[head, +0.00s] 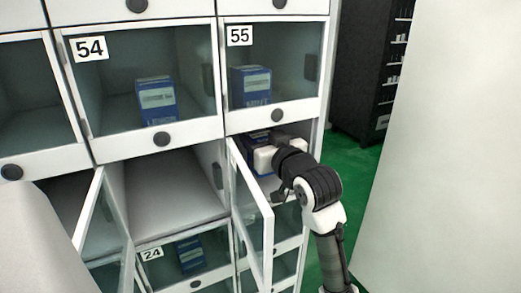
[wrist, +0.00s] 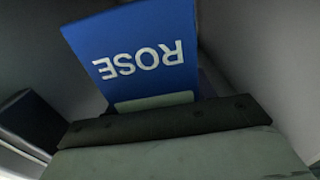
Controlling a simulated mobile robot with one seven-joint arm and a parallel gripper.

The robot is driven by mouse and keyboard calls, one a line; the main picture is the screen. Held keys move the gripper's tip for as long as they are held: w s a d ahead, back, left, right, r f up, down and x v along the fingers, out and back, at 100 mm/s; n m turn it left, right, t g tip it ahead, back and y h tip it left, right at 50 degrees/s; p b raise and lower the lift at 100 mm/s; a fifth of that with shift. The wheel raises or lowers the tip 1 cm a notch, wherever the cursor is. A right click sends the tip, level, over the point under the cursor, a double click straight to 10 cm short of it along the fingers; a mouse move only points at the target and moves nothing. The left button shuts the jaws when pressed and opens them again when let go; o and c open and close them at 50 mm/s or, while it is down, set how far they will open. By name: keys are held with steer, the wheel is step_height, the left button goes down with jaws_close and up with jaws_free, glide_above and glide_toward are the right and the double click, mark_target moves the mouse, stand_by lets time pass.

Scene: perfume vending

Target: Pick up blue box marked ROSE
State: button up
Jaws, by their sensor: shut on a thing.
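The blue box marked ROSE (wrist: 135,50) fills the upper middle of the wrist view, its white lettering upside down. My gripper (wrist: 165,120) lies across the lower part of the box there and hides its end. My gripper is shut on the box. In the head view my gripper (head: 268,158) is inside the open compartment below 55, with a small part of the blue box (head: 255,140) showing beside it. The rest of the box is hidden by my gripper and the compartment front.
An open glass door (head: 252,215) stands out just left of my arm. The compartment to its left (head: 170,195) is open and empty. Closed compartments 54 (head: 155,140) and 55 (head: 277,115) hold blue boxes. Compartment 24 (head: 152,254) is below. Green floor shows at right.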

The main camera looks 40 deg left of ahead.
steer(key=b+v, duration=0.3)
steer(key=v, duration=1.5)
steer(key=shift+b, duration=0.4)
steer(key=shift+f, duration=0.15)
steer(key=b+v, duration=0.5)
steer(key=v, duration=1)
steer(key=shift+d+b, duration=0.4)
steer(key=shift+s, duration=0.15)
